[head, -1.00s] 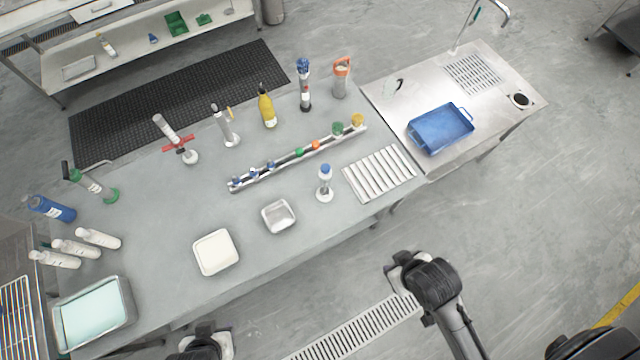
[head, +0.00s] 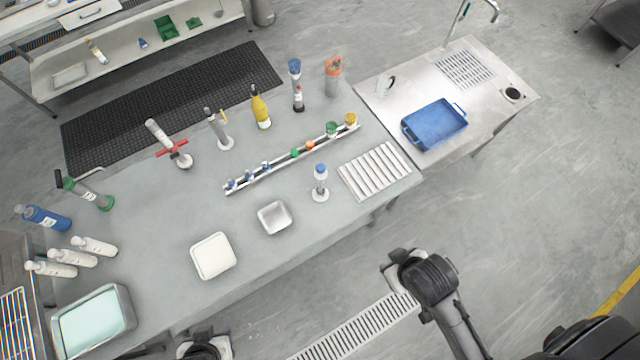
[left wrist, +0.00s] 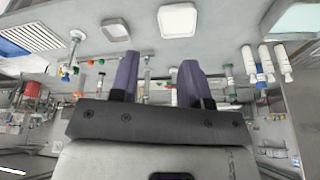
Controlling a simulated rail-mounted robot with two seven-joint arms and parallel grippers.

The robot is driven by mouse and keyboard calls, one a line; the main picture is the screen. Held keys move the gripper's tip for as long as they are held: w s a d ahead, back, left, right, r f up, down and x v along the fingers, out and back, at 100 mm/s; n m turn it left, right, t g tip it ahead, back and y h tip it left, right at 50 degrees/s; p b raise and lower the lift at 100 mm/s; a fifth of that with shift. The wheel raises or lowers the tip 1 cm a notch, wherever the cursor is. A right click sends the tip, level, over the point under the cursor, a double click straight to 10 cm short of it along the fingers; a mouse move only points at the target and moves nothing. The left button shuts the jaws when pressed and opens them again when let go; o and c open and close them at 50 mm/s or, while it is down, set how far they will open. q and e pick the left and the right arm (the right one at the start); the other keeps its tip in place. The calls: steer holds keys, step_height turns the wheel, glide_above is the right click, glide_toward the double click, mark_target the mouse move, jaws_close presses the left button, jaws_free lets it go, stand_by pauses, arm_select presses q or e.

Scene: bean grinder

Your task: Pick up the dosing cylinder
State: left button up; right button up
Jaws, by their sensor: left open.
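A small clear cylinder with a blue top (head: 320,182) stands upright on a round white foot near the table's front edge, left of the slatted rack. It looks like the dosing cylinder, though other tube-like tools stand behind it. It also seems to show at the left of the left wrist view (left wrist: 68,68). My left gripper (left wrist: 159,65) has its two purple-grey fingers apart with nothing between them. In the head view only part of my left gripper (head: 205,347) shows at the bottom edge, clear of the cylinder. My right gripper (head: 393,278) is off the table's front; its fingers are unclear.
The cylinder has a slatted rack (head: 375,171) to its right and a steel bowl (head: 275,217) to its left. A white tray (head: 213,256) lies further left. A rail with small coloured pieces (head: 280,163) runs behind. A blue tray (head: 434,125) sits on the sink counter.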

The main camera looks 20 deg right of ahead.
arm_select(q)
steer(key=shift+o, duration=0.3)
steer(key=shift+d, duration=0.1)
steer(key=o, duration=0.4)
steer(key=shift+d, duration=0.1)
steer(key=shift+c, duration=0.2)
